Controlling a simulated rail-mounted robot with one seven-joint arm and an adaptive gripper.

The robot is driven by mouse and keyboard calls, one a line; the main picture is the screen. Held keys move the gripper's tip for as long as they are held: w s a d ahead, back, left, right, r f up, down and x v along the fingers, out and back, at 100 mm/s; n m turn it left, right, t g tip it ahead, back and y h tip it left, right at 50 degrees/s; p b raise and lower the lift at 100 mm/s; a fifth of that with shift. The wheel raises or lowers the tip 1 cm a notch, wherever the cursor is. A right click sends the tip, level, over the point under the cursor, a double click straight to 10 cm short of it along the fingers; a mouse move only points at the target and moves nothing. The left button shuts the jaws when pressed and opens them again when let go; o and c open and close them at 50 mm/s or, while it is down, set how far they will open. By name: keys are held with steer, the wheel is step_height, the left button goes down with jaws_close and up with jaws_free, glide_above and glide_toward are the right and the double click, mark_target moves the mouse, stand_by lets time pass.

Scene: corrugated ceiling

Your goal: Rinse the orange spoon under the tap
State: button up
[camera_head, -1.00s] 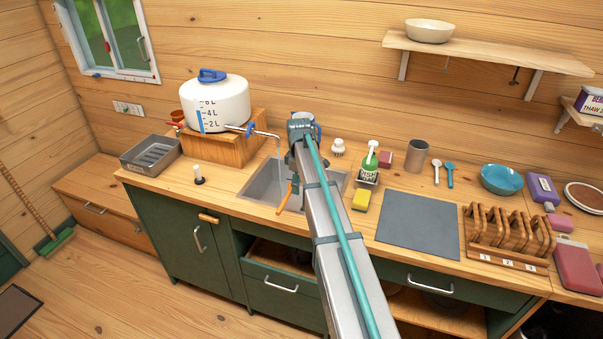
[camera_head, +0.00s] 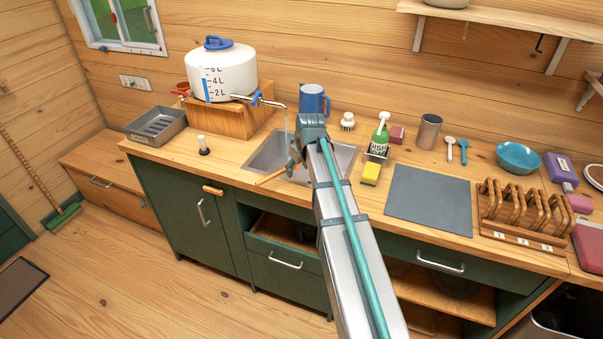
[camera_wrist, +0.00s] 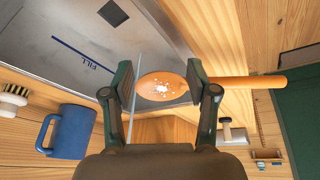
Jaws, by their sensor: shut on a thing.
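The orange spoon (camera_wrist: 255,82) is in my gripper (camera_wrist: 160,83); in the wrist view its bowl, with white spots on it, lies between the fingers and its handle points right. In the head view the spoon (camera_head: 270,177) sticks out left from my gripper (camera_head: 293,165), over the sink (camera_head: 262,160). The tap (camera_head: 272,102) on the white water tank (camera_head: 228,70) is running. A thin stream (camera_head: 286,122) falls towards my gripper. In the wrist view the stream (camera_wrist: 134,95) passes close by the bowl's left edge; I cannot tell if it touches.
A blue mug (camera_head: 313,100), a brush (camera_head: 347,121), a soap bottle (camera_head: 380,139) and a yellow sponge (camera_head: 371,173) stand behind and right of the sink. A grey mat (camera_head: 428,200) lies further right.

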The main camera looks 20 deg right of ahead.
steer(key=shift+w+r+m+t+h, duration=0.4)
steer(key=shift+w+m, duration=0.05)
steer(key=shift+m, duration=0.55)
steer(key=shift+w+d+m+t, duration=0.1)
steer(key=shift+w+m+t, duration=0.2)
steer(key=shift+m+t, duration=0.1)
steer(key=w+d+f+b, duration=0.1)
steer(key=w+f+b, duration=0.1)
steer(key=w, duration=1.1)
steer(key=shift+w+d+f, duration=0.2)
steer(key=shift+w+f, duration=0.1)
steer(key=shift+w, duration=0.1)
steer(key=shift+d, duration=0.1)
steer(key=shift+d, duration=0.5)
steer(key=shift+a, duration=0.15)
steer(key=shift+a, duration=0.45)
